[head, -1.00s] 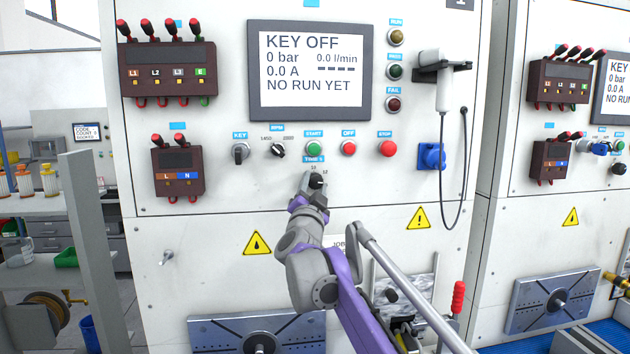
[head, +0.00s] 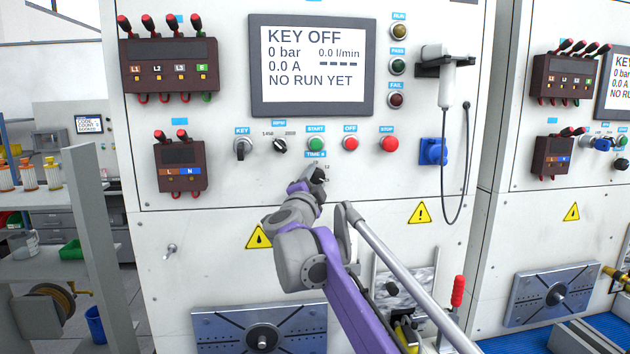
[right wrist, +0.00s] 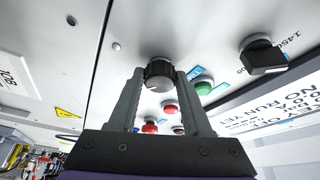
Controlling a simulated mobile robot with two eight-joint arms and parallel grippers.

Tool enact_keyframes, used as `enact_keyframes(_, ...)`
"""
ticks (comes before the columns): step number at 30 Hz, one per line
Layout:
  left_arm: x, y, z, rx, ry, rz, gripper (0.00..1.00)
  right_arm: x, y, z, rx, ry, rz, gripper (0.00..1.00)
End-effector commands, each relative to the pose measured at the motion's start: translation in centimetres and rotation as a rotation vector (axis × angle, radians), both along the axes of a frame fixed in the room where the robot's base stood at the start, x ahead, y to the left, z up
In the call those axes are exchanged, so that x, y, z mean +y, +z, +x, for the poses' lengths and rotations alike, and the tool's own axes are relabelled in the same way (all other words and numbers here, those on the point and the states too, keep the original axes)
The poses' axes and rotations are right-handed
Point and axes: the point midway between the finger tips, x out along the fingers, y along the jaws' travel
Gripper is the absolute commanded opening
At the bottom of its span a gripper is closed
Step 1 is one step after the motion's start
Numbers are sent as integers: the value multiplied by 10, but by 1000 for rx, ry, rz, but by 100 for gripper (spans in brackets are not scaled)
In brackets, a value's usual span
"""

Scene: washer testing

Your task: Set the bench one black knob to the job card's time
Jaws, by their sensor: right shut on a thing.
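The black time knob (right wrist: 159,73) sits on the bench one panel, between the two fingers of my right gripper (right wrist: 160,85) in the right wrist view. My right gripper is shut on it. In the head view the right gripper (head: 313,178) is at the panel below the green start button (head: 316,144), and the arm hides most of the knob and part of its scale. The display (head: 312,66) reads KEY OFF, 0 bar, 0.0 A, NO RUN YET. The job card is mostly hidden behind my arm and cannot be read. My left gripper is not in view.
The key switch (head: 242,148), rpm knob (head: 280,145), red off button (head: 350,144) and red stop button (head: 389,144) are in a row just above. A hanging cable (head: 443,190) is to the right. A second bench (head: 560,225) stands farther right.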

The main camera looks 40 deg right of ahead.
Motion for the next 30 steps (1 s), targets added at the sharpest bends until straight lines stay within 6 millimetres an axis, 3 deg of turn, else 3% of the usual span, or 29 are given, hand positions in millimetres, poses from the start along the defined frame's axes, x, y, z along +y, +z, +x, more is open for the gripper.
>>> enact_keyframes(6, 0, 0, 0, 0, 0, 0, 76, 0, 0, 0, -1, 1, 1, 0)
enact_keyframes(7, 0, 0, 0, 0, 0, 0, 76, 0, 0, 0, -1, 1, 1, 51)
enact_keyframes(12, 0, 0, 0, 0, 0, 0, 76, 0, 0, 0, -1, 0, 1, 79)
enact_keyframes(23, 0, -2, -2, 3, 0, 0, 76, 4, -2, -4, 1, 1, 0, 79)
enact_keyframes(30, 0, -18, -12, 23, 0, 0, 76, 36, -12, -30, 4, 4, 0, 79)
